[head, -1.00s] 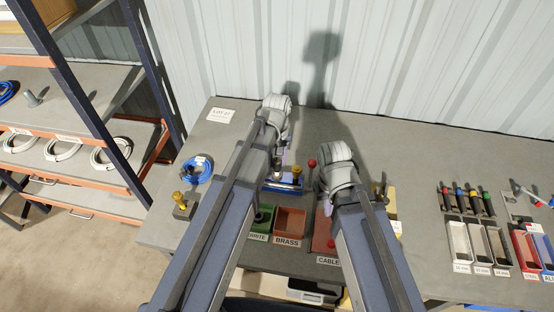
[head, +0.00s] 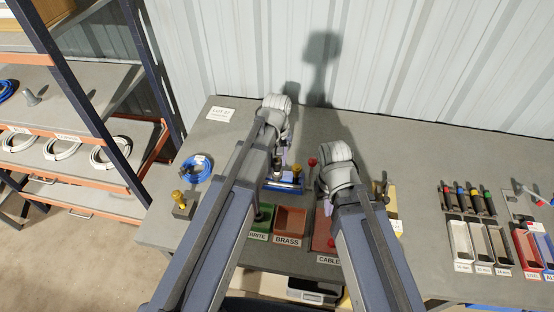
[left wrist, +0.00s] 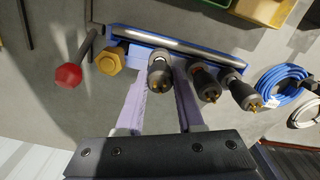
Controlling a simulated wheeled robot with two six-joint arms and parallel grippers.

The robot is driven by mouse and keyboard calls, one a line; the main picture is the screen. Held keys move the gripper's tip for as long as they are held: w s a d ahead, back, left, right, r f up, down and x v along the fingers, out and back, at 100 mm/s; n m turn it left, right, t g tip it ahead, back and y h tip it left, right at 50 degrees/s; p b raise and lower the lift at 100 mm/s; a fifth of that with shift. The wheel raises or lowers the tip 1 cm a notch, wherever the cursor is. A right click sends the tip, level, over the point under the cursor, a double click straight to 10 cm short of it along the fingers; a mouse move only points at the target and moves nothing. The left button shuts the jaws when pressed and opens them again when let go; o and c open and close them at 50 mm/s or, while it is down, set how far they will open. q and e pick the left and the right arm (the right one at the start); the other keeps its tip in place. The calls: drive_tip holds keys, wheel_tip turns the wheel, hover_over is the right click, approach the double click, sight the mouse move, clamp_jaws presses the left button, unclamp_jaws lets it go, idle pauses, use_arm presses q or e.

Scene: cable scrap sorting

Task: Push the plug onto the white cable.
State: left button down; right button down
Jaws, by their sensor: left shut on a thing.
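Dark plugs with brass pins stand in a row along a blue fixture with a metal bar (left wrist: 215,58). One plug (left wrist: 160,73) is between the lavender fingertips of my left gripper (left wrist: 162,80), which is shut on it. Two other plugs (left wrist: 205,84) (left wrist: 243,92) stand to the right of the fingers. In the head view my left gripper (head: 284,160) is over the blue fixture (head: 283,186), partly hidden by my arm. My right gripper (head: 326,205) is mostly hidden behind its own arm, so its jaws do not show. I cannot make out a white cable at the plug.
A red knob on a rod (left wrist: 68,76) and a yellow knob (left wrist: 110,62) are left of the held plug. A blue cable coil (head: 196,169) lies left on the bench. Brass (head: 289,221) and green bins stand in front. White coils (head: 62,148) lie on the shelf.

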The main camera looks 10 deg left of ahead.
use_arm(q)
drive_tip(key=shift+f, duration=0.2)
idle(0.5)
drive_tip(key=shift+c, duration=2.2)
unclamp_jaws()
drive_tip(key=shift+r, duration=0.15)
drive_tip(key=shift+r+p, duration=3.35)
drive_tip(key=shift+r, duration=0.1)
drive_tip(key=shift+f, duration=0.1)
